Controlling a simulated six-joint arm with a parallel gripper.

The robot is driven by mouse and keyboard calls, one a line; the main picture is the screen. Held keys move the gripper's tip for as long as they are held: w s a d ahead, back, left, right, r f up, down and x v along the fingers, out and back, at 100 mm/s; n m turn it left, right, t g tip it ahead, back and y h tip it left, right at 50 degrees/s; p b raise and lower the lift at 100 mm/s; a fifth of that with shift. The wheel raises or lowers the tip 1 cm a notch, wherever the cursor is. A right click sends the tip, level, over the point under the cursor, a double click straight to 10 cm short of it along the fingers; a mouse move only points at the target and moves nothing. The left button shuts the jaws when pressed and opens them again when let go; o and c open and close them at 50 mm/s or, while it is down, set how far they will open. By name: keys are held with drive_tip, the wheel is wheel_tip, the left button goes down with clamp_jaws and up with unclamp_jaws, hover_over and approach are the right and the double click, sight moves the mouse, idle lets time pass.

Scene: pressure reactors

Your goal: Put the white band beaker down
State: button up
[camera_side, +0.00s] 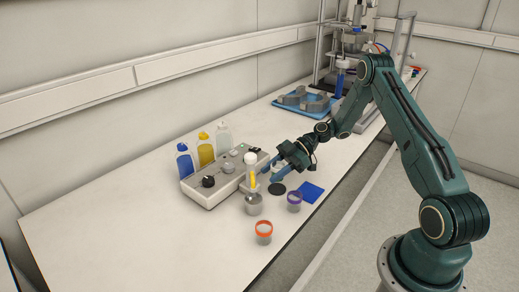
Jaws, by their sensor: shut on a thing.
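My gripper (281,167) is above the table's front half, right of the grey control box. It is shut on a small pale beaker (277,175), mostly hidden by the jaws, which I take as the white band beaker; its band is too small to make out. It is above or just behind a round black pad (277,189); I cannot tell whether it touches the table. A square blue mat (312,193) lies to the right of the pad.
A purple-band beaker (294,203), an orange-band beaker (264,232) and a grey metal vessel (254,206) stand close in front. A blue tray (292,102) is further back. The table's left front is clear.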

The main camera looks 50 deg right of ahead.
drive_tip(key=shift+f, duration=1.85)
drive_tip(key=shift+f, duration=0.15)
drive_tip(key=o, duration=1)
drive_tip(key=shift+c, duration=0.2)
drive_tip(key=shift+d, duration=0.1)
drive_tip(key=v, duration=1.3)
drive_tip(key=shift+d, duration=0.25)
